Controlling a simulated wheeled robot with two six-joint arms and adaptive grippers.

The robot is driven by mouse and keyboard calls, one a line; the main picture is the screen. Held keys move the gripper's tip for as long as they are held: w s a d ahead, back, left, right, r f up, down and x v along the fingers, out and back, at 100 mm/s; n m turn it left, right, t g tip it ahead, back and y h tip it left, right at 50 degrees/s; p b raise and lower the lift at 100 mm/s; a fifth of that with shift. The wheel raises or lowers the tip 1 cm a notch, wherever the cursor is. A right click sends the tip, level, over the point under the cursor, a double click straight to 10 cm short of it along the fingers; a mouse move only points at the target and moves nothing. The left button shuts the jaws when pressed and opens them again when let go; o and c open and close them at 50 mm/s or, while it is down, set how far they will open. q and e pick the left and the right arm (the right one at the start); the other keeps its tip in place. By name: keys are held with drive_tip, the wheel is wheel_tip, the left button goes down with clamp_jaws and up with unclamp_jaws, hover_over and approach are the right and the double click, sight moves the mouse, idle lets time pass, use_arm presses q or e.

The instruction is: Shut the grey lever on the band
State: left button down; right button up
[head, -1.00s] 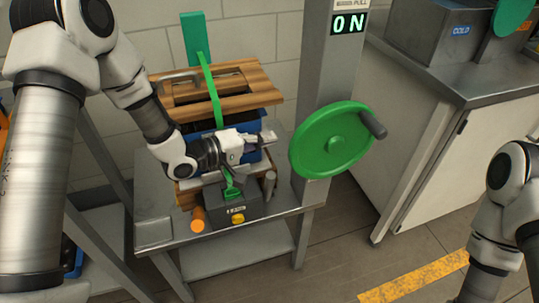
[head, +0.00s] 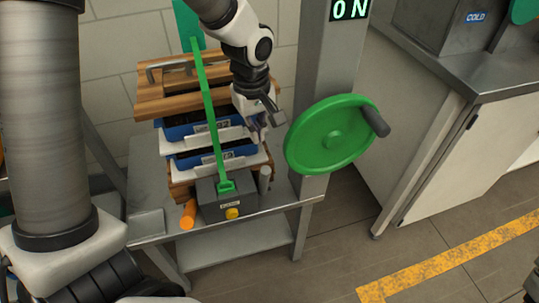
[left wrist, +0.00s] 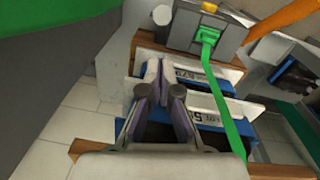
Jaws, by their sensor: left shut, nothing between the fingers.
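The green band (head: 208,105) runs straight from a green upright plate (head: 188,25) over the stack to a green buckle (head: 227,187) at the grey box (head: 210,205). The box carries a label and a yellow button (head: 232,213). A short grey post (head: 264,177), possibly the lever, stands upright at the box's right side; it also shows in the left wrist view (left wrist: 163,15). My left gripper (head: 262,126) is shut and empty, above the stack's right side and apart from post and band. In the left wrist view its fingers (left wrist: 160,75) are together. My right gripper is out of view.
The stack has blue trays (head: 187,130) under a wooden lid (head: 165,95) on a metal table (head: 145,222). An orange cylinder (head: 188,215) lies left of the box. A green handwheel (head: 330,135) on a grey column stands close to the gripper's right. Space before the box looks clear.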

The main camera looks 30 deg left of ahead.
sight(264, 181)
use_arm(q)
drive_tip(key=shift+s, duration=0.15)
drive_tip(key=f, duration=0.3)
drive_tip(key=f+b, duration=0.1)
drive_tip(key=f, duration=0.2)
drive_tip(key=f+b, duration=0.1)
drive_tip(key=f, duration=0.3)
drive_tip(key=shift+w, duration=0.3)
